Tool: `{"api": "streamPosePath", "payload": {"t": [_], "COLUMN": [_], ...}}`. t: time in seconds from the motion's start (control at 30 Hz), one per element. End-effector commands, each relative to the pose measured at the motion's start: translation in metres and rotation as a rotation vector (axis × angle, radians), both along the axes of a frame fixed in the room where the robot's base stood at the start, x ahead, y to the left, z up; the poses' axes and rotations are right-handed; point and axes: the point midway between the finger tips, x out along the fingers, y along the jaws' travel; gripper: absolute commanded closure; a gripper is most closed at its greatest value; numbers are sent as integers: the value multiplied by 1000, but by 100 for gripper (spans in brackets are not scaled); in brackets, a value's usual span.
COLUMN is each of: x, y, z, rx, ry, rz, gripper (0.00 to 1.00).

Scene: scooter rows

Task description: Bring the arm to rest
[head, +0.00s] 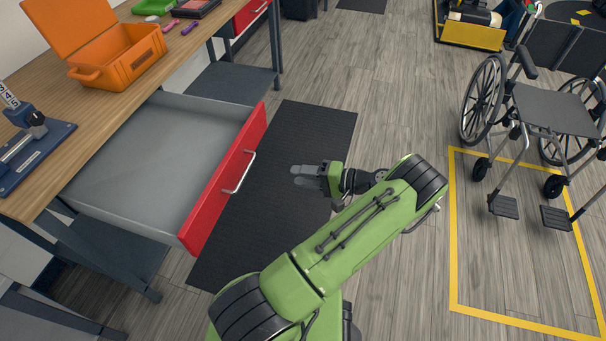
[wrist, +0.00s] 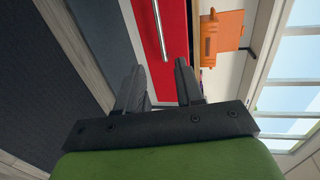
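My green arm reaches out over the floor and the dark mat, bent at the elbow. My gripper (head: 297,175) is in front of the pulled-out drawer, to the right of its red front, and is apart from its handle. In the wrist view my gripper (wrist: 158,72) has its two dark fingers apart with nothing between them. The red drawer front (head: 224,184) with its metal handle (head: 240,172) shows in the head view. The red front (wrist: 170,30) and handle (wrist: 161,28) also show beyond the fingers in the wrist view. The grey drawer inside (head: 150,165) looks empty.
A wooden workbench (head: 57,95) at left holds an open orange toolbox (head: 118,55) and a blue-based tool (head: 35,150). A dark mat (head: 290,150) lies below my gripper. A wheelchair (head: 550,110) stands at right by a yellow floor outline (head: 453,230). The middle floor is clear.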

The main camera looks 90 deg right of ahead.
Motion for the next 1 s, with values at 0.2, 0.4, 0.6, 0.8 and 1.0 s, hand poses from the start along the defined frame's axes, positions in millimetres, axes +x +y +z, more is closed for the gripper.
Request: {"api": "streamPosePath", "payload": {"t": [0.2, 0.4, 0.6, 0.8, 1.0], "x": [0, 0, 0, 22, 138], "y": [0, 0, 0, -4, 9], "z": [0, 0, 0, 11, 69], "rx": [0, 0, 0, 1, -32], "ry": [0, 0, 0, 50, 341], "rz": [0, 0, -1, 67, 410], "gripper": [63, 63, 63, 63, 63]}}
